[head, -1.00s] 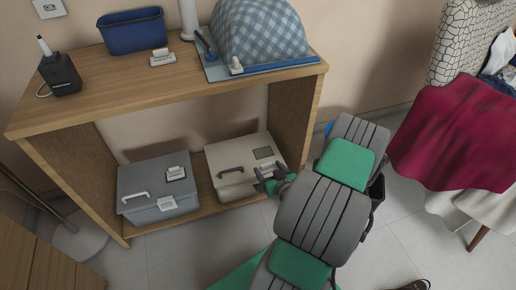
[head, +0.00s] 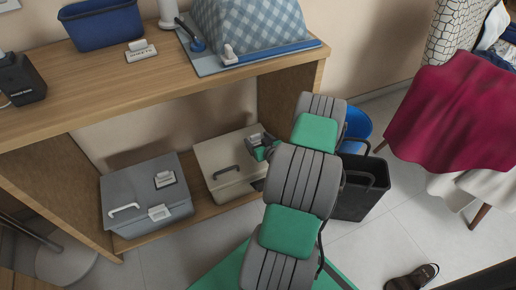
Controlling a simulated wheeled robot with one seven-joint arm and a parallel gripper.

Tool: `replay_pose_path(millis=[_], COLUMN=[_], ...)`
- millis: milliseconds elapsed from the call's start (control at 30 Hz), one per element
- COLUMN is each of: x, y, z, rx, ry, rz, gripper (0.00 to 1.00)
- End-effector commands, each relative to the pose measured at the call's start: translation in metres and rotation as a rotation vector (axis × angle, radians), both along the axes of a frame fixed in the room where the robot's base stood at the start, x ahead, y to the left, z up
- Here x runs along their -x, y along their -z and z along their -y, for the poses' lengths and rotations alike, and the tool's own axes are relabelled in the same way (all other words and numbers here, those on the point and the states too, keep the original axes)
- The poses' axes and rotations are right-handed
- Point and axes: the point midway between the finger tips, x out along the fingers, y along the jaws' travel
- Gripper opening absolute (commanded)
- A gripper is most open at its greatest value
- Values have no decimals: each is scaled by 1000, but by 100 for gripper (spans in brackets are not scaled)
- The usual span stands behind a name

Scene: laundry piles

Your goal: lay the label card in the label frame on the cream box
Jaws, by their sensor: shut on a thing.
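The cream box (head: 213,157) stands on the lower shelf, right of a grey box, with a dark handle on its lid. Its dark label frame, plain on the lid in the earlier view, is now hidden by my gripper. My gripper (head: 258,142) is over the back right part of the cream lid. It is shut on the label card, which is small and mostly hidden by the fingers. I cannot tell whether the card touches the lid or the frame.
The grey box (head: 130,190) carries a label with a white grip. The wooden shelf top (head: 110,95) overhangs the boxes; a SHEETS label (head: 141,54), blue bin (head: 102,24) and checked basket (head: 250,30) stand on it. A black bin (head: 360,195) is right of my arm.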

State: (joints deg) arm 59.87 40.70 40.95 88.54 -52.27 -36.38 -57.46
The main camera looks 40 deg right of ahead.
Motion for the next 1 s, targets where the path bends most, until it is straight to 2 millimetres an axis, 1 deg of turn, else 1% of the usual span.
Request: replay_pose_path(millis=[33, 167, 233, 267, 300, 400, 533, 667, 700, 933, 1000], x=[-5, -12, -16, -18, -16, -16, -16, -16, -16, -16, -16], y=[12, 21, 30, 35, 46, 60, 57, 58, 58, 57, 57], z=[5, 13, 17, 18, 17, 18, 18, 17, 17, 17, 17], rx=[2, 1, 2, 1, -1, 1, 3, 2, 2, 2, 2], ry=[-1, 0, -1, -1, 0, 1, 1, 1, 1, 1, 1], rz=[1, 2, 1, 1, -1, 1, 1, 1, 1, 1, 1], gripper=[32, 32, 32, 32, 32, 32, 32, 32, 72, 91, 91])
